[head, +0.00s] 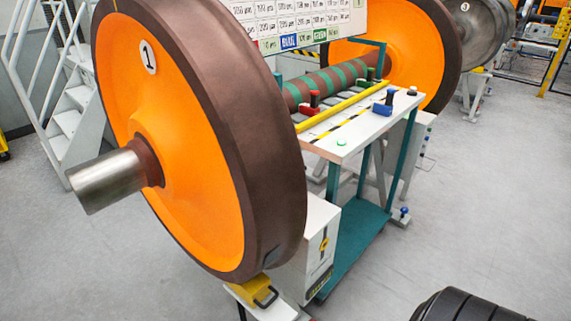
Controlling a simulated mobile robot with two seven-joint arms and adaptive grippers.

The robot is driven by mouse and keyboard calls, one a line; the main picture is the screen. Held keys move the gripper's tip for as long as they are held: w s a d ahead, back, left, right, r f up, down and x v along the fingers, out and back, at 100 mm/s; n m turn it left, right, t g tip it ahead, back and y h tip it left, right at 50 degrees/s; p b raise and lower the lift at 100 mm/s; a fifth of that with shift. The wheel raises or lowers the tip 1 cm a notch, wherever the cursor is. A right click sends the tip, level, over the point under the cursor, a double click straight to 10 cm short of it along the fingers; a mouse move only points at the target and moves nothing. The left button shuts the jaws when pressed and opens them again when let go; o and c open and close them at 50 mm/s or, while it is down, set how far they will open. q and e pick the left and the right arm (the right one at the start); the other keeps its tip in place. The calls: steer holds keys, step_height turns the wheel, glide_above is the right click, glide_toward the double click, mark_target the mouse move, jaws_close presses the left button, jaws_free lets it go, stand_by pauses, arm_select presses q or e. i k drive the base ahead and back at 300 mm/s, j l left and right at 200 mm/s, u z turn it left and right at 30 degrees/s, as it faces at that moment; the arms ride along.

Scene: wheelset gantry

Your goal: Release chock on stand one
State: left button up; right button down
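A large wheel (180,200) with an orange face, a brown rim and a round "1" label fills the left of the head view. A yellow chock (252,290) with a black handle sits under the wheel's lower edge, on a white stand surface (283,313) at the bottom of the view. It appears to be against the tread, but the contact is partly hidden by the wheel. Neither of my grippers is in view. A black ribbed part of my arm shows at the lower right corner.
A white-topped teal cart (368,125) with red and blue tools stands behind the wheel, beside a white box (312,245) with a yellow mark. A second orange wheel (400,45) and white stairs (60,100) stand farther back. Grey floor (480,200) at right is clear.

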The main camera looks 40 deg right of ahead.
mark_target(255, 291)
steer(key=i+j+z, duration=0.15)
steer(key=z, duration=0.25)
steer(key=i+j+z, duration=0.25)
steer(key=z, duration=0.2)
steer(key=i+j+z, duration=0.25)
steer(key=z, duration=0.15)
steer(key=i+j+z, duration=0.15)
steer(key=j+z, duration=0.25)
